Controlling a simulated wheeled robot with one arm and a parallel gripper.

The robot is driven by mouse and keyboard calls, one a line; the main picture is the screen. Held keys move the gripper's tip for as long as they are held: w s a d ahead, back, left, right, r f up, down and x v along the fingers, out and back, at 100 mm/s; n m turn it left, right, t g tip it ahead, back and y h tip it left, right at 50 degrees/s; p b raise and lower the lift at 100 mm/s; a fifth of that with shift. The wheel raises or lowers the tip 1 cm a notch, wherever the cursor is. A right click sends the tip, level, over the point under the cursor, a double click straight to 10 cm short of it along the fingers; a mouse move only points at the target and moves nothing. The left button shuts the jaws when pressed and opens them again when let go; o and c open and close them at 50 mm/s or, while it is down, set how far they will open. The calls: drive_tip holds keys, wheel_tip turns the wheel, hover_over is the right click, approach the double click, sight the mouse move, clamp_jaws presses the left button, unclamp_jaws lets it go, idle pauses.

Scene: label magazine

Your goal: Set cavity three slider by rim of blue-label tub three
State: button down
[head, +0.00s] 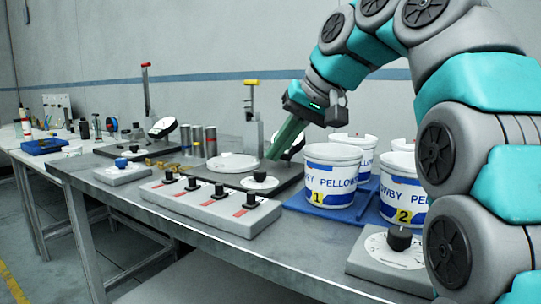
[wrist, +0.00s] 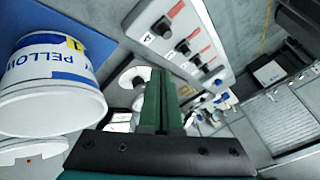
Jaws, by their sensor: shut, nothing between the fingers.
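A grey slider box (head: 210,207) with several black-knobbed sliders and red stripes lies on the bench, left of the tubs; the wrist view also shows the slider box (wrist: 192,30). Its numbers are too small to read surely. White tubs with blue labels stand on a blue tray (head: 325,212). Tub one (head: 332,180) and tub two (head: 402,190) are in front; a rear tub (head: 366,146) and another rear tub (head: 403,145) have their numbers hidden. Tub one (wrist: 48,85) is also in the wrist view.
A grey dial box (head: 390,255) stands at the front right edge. A small box with a blue knob (head: 122,170) is at left.

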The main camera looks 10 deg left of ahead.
sight(228, 193)
drive_tip(key=x, duration=0.9)
drive_tip(key=shift+s, duration=0.1)
drive_tip(key=shift+s+a, duration=0.15)
drive_tip(key=shift+a, duration=1)
drive_tip(key=shift+s+a, duration=0.2)
drive_tip(key=shift+a, duration=0.6)
drive_tip(key=shift+f, duration=0.1)
